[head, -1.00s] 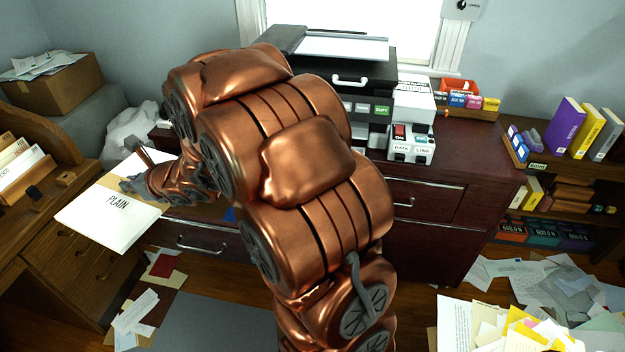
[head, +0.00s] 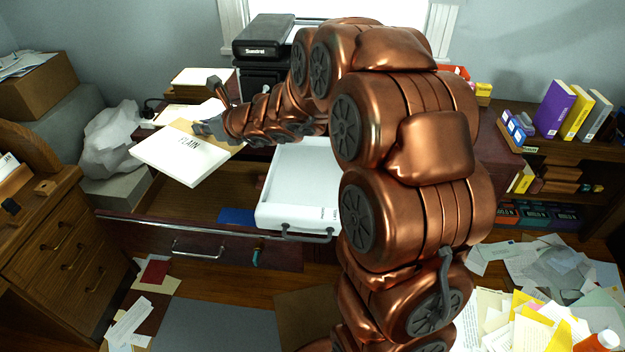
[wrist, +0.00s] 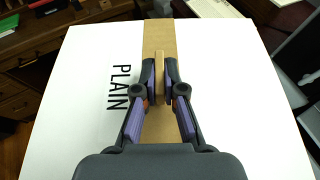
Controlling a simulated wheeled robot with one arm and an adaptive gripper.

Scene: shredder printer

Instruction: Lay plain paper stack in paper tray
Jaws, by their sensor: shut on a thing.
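The plain paper stack (head: 182,152) is a white slab marked "PLAIN" with a tan band around it. It is held in the air, slightly tilted, left of the paper tray. My gripper (head: 205,129) is shut on the raised tan tab of the band; the wrist view shows both fingers (wrist: 166,88) pinching this tab over the stack (wrist: 85,100). The paper tray (head: 298,185) is a white, shallow tray pulled out towards me below the printer (head: 262,40). It looks empty where visible; my arm hides its right side and much of the printer.
An open wooden drawer (head: 185,205) lies below the held stack, left of the tray. A white plastic bag (head: 110,135) and wooden cabinet (head: 60,235) stand at the left. Loose papers (head: 540,280) litter the floor at right. Books (head: 578,115) stand on the right shelf.

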